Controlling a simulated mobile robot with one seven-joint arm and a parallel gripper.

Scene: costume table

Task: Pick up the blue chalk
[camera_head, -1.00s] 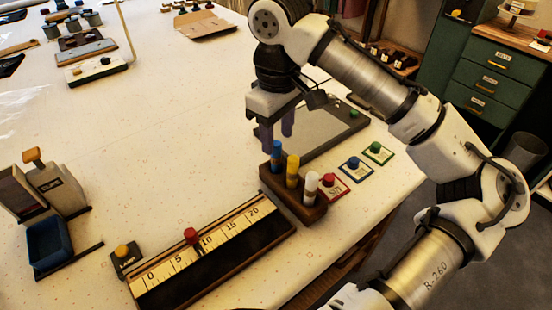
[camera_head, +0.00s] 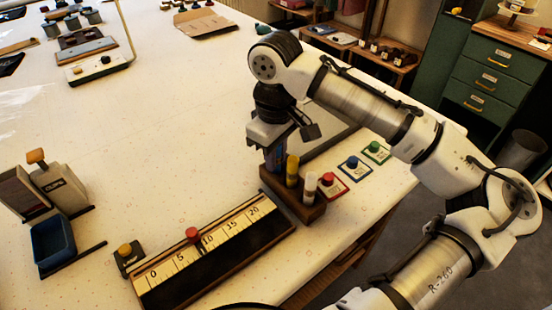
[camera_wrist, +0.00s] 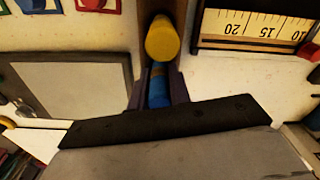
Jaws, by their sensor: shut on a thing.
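The blue chalk (camera_wrist: 159,86) stands in the end slot of a wooden holder (camera_head: 305,211). My gripper (camera_wrist: 158,92) is around the blue chalk from above, with a dark finger on each side of it, shut on it. In the head view my gripper (camera_head: 273,153) hides most of the blue chalk. The yellow chalk (camera_head: 292,170) stands beside it in the holder and shows close by in the wrist view (camera_wrist: 162,38). The white chalk (camera_head: 310,187) stands in the slot at the other end.
A ruler board (camera_head: 212,246) with a red knob lies in front of the holder. Red (camera_head: 329,181), blue (camera_head: 353,165) and green (camera_head: 376,149) button plates lie to its right. A grey panel (camera_wrist: 75,88) lies close beside the gripper. The table's middle left is clear.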

